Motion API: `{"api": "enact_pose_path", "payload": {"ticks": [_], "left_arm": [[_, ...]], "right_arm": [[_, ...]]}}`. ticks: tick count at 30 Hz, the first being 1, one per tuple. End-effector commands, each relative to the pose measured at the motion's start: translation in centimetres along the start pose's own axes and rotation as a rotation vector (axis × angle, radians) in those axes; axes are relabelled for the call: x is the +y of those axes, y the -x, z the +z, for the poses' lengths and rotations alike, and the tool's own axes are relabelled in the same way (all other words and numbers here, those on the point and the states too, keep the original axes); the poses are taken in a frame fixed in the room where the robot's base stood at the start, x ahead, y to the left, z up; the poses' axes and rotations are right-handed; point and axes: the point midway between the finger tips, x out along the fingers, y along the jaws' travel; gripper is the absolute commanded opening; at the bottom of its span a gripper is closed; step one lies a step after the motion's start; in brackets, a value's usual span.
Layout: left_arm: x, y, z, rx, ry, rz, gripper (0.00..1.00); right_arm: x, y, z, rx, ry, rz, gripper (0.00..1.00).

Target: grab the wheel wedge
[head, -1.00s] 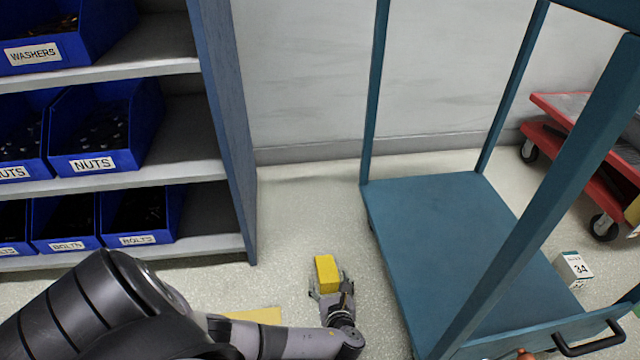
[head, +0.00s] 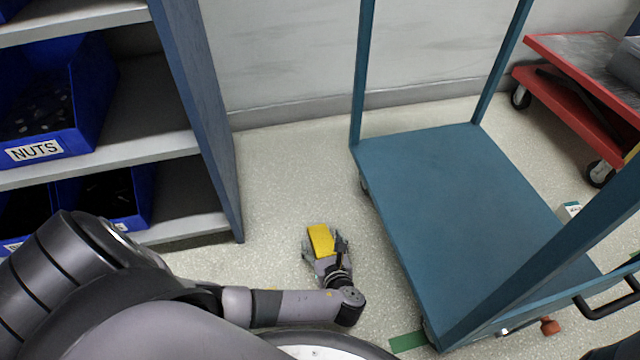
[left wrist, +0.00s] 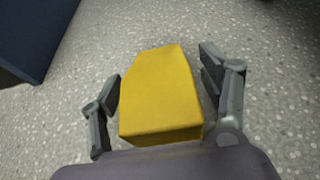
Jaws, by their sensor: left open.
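The yellow wheel wedge (head: 320,240) lies on the speckled floor between the shelf and the blue cart. My left gripper (head: 322,243) is at the wedge, with one finger on each side of it. In the left wrist view the wedge (left wrist: 162,95) fills the space between the open fingers (left wrist: 160,88). A gap of floor shows beside the finger on the right; the finger on the left is very near the wedge, and I cannot tell if it touches. My right gripper is not in view.
A blue cart (head: 450,190) stands on the right, its near wheel by a green floor strip (head: 408,341). A shelf (head: 200,110) with blue bins (head: 95,100) stands on the left. A red cart (head: 570,90) is at the back right. Floor beyond the wedge is clear.

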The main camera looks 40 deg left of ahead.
Motion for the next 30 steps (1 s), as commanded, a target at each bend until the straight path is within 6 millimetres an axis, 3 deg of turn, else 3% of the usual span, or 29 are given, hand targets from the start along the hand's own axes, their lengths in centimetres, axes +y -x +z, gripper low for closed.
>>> {"api": "enact_pose_path", "payload": {"ticks": [2,30], "left_arm": [[0.0,0.02,0.01,0.0,0.0,0.0,0.7],[0.0,-0.05,0.1,-0.002,0.001,0.0,0.08]], "right_arm": [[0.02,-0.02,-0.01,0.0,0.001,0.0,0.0],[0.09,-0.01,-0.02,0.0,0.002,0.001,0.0]]}}
